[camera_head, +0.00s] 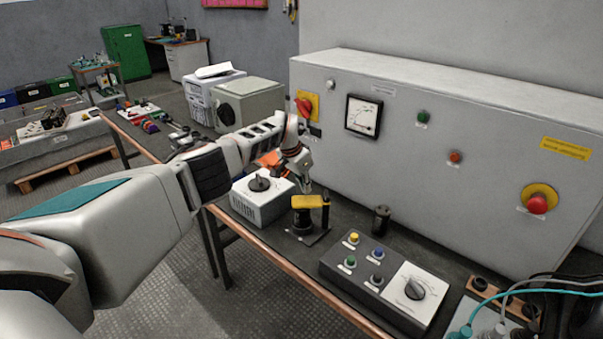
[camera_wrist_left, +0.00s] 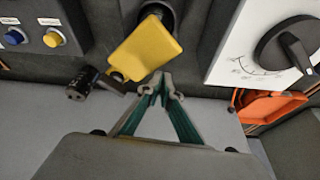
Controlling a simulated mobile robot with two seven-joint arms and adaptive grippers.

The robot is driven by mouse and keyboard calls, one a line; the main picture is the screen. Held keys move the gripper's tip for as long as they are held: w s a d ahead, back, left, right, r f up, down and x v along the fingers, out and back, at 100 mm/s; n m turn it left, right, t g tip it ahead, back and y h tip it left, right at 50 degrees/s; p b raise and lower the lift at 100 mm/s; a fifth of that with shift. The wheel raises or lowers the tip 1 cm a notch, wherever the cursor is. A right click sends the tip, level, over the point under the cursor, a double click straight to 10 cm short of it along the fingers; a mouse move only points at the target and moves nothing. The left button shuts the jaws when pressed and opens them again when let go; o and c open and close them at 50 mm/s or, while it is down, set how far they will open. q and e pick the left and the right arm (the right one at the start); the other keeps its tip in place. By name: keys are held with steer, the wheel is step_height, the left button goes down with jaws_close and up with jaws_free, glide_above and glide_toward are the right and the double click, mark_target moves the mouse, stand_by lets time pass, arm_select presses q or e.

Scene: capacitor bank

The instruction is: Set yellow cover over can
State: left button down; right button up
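The yellow cover (camera_head: 307,201) is a flat block on top of the dark can (camera_head: 302,222), which stands on a small base plate on the bench. In the left wrist view the cover (camera_wrist_left: 146,50) lies just beyond the fingertips and hides part of the can (camera_wrist_left: 160,14). My left gripper (camera_head: 305,184) points down just above and behind the cover. In the left wrist view its teal-padded fingers (camera_wrist_left: 160,88) converge, tips nearly together at the cover's near edge. I see no part of the cover clearly between them. My right gripper is not in view.
A thin dark post (camera_head: 325,212) stands beside the can. A white box with a dial (camera_head: 262,198) is to the left, a button panel (camera_head: 378,278) to the right. A black cylinder (camera_head: 381,220) stands behind. The grey cabinet (camera_head: 450,180) bounds the bench's back.

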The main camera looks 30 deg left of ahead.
mark_target(298, 198)
arm_select(q)
steer(key=v, duration=1.1)
steer(key=shift+s+r, duration=0.15)
steer(key=shift+r, duration=0.2)
steer(key=shift+d, duration=0.1)
